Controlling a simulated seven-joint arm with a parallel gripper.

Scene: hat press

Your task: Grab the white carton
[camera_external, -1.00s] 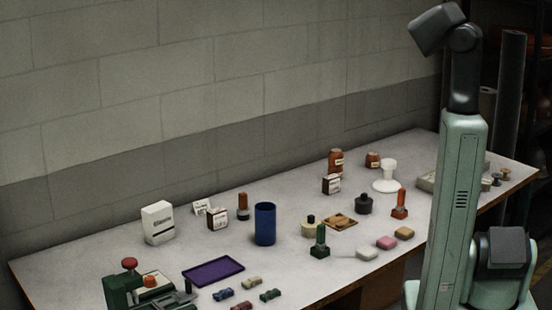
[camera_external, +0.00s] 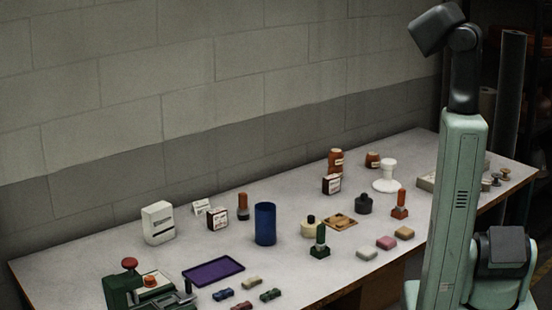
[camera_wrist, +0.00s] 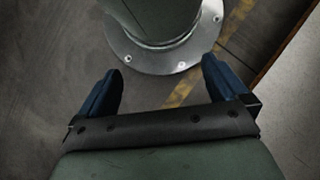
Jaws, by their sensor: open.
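The white carton (camera_external: 158,223) stands upright at the back left of the table, near the wall, with a dark label and stripe on its front. My gripper (camera_wrist: 160,85) shows in the wrist view, open and empty, with its two dark blue fingers wide apart over the floor beside my base. The carton is not in the wrist view. In the external view my arm is at the right, far from the carton, and my gripper cannot be made out there.
Right of the carton stand a small white card (camera_external: 202,207), a small labelled box (camera_external: 217,219) and a blue cylinder (camera_external: 265,224). In front are a purple tray (camera_external: 213,271) and a green press (camera_external: 150,290). Several stamps, jars and blocks stand across the table.

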